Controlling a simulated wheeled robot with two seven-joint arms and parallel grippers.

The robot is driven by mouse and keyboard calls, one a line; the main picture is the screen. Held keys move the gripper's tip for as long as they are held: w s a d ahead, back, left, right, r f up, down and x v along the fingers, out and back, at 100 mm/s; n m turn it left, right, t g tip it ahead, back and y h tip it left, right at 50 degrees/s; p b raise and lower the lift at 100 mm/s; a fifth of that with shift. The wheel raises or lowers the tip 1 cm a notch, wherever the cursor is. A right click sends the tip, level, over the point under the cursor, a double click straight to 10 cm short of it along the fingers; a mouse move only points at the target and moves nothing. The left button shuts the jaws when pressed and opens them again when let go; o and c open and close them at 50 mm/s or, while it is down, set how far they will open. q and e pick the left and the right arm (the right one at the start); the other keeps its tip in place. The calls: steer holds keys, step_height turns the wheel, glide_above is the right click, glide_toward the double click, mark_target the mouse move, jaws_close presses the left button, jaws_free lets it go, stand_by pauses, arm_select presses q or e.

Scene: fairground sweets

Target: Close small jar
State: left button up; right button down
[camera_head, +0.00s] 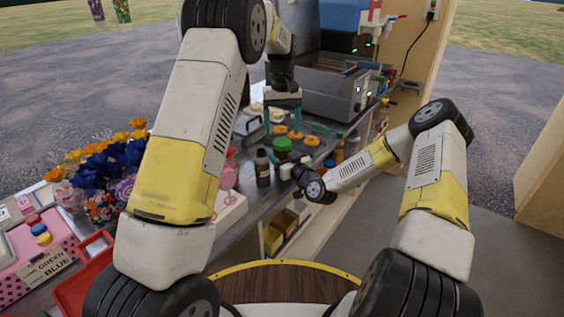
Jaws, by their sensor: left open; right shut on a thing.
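A small jar with a green lid-like top (282,145) stands on the metal counter, just behind my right gripper (287,170). My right gripper reaches in from the right, low at the counter's front edge, and is shut. It seems to hold the small jar's body, but the contact is small and partly hidden. My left gripper (283,112) points down over the counter farther back, behind the jar. Whether the green top is seated cannot be told.
A dark brown bottle (262,168) stands just left of the jar. Orange rings (296,135) lie behind it. A metal appliance (332,92) fills the counter's back.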

mark_target(282, 142)
arm_select(q)
steer(key=shift+f, duration=2.45)
steer(key=c, duration=1.5)
steer(key=o, duration=1.6)
step_height(282, 142, up, 12)
arm_select(e)
steer(key=shift+c, duration=2.3)
jaws_free()
